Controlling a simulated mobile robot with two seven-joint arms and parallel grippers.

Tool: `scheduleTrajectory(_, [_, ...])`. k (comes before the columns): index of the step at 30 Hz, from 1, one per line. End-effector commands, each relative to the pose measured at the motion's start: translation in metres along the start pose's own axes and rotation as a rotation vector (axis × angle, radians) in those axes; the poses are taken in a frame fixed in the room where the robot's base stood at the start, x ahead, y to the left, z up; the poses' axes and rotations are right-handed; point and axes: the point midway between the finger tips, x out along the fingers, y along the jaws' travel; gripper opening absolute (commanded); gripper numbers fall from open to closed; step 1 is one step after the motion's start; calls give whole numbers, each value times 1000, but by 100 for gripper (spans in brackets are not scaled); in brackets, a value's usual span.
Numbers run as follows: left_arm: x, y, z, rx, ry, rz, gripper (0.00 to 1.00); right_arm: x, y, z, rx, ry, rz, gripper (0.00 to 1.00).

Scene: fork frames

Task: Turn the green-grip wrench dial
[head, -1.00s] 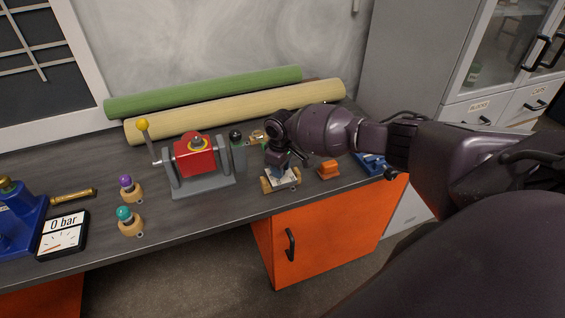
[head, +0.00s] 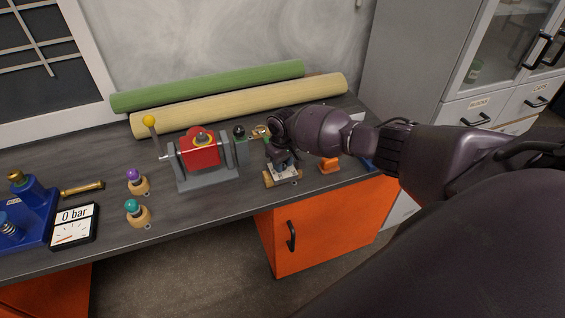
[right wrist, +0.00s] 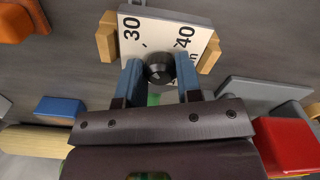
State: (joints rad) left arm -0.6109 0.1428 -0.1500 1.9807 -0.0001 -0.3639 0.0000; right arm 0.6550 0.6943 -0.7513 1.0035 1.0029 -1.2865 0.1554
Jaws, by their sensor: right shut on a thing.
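The wrench dial is a white square plate (head: 288,178) held between light wooden blocks on the grey bench. In the right wrist view its white face (right wrist: 150,28) shows the numbers 30 and 40, with a round black knob (right wrist: 159,68) at its middle. My right gripper (head: 281,160) is over the dial, with its two blue fingers on either side of the knob, shut on it. A small green patch (right wrist: 153,99) shows between the fingers; the rest of it is hidden. My left gripper is in neither view.
Left of the dial stands a red box on a grey stand (head: 200,150) with a yellow-ball crank. An orange block (head: 329,166) lies close on the right. Purple (head: 134,175) and teal (head: 132,207) knobs and a gauge (head: 75,227) are farther left. Fabric rolls lie behind.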

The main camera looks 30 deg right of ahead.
Motion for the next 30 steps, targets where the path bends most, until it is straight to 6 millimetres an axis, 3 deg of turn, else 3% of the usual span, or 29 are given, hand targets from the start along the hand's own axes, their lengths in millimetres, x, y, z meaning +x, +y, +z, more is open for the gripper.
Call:
scheduleTrajectory(3, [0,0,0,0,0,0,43,0,1,0,0,1,1,9])
scheduleTrajectory(4, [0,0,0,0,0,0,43,0,1,0,0,1,1,35])
scheduleTrajectory(9, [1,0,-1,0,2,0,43,0,0,0,-1,1,1,58])
scheduleTrajectory(20, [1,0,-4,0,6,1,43,-7,0,0,-1,1,0,58])
scheduleTrajectory(30, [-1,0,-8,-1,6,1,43,-63,1,0,-2,4,1,58])
